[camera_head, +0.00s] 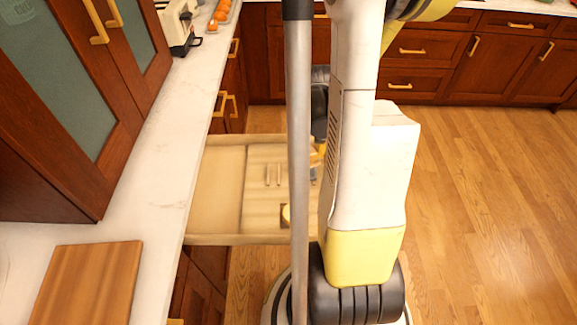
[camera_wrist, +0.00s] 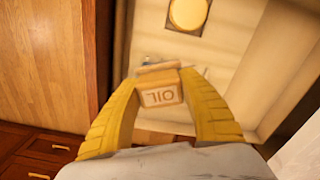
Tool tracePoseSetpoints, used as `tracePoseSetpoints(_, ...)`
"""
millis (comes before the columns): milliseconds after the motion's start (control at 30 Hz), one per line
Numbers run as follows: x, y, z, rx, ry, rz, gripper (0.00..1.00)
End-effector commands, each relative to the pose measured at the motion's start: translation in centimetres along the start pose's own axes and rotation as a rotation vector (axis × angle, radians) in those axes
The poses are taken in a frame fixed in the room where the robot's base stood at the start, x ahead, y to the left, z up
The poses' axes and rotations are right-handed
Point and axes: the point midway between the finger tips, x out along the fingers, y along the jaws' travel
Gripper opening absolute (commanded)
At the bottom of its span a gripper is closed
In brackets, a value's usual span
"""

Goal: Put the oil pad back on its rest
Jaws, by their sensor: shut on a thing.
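The oil pad (camera_wrist: 161,97) is a small tan block with OIL on its face, upside down in the wrist view. My gripper (camera_wrist: 162,84) has its two yellow fingers shut on it, one at each side. A wooden edge shows just beyond the pad; I cannot tell whether it belongs to the pad. In the head view, my gripper (camera_head: 317,156) is over the right part of the open drawer (camera_head: 218,190), mostly hidden by my arm and pole. I cannot tell which fitting in the drawer is the pad's rest, or whether the pad touches anything.
A round yellow piece in a dark square (camera_wrist: 189,14) sits in the drawer. Two short wooden bars (camera_head: 273,174) stand or lie near the drawer's middle. A white counter (camera_head: 150,185) with a cutting board (camera_head: 87,285) runs along the left. The wooden floor (camera_head: 490,200) at right is clear.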

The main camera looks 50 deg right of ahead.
Motion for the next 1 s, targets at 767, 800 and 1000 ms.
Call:
tracePoseSetpoints(767, 8.4, -7.8, -8.1, 0.0, 0.0, 0.0, 0.14)
tracePoseSetpoints(800, 9.1, -7.8, -8.1, 0.0, 0.0, 0.0, 0.14)
tracePoseSetpoints(1000, 11.0, -7.8, -8.1, 0.0, 0.0, 0.0, 0.14)
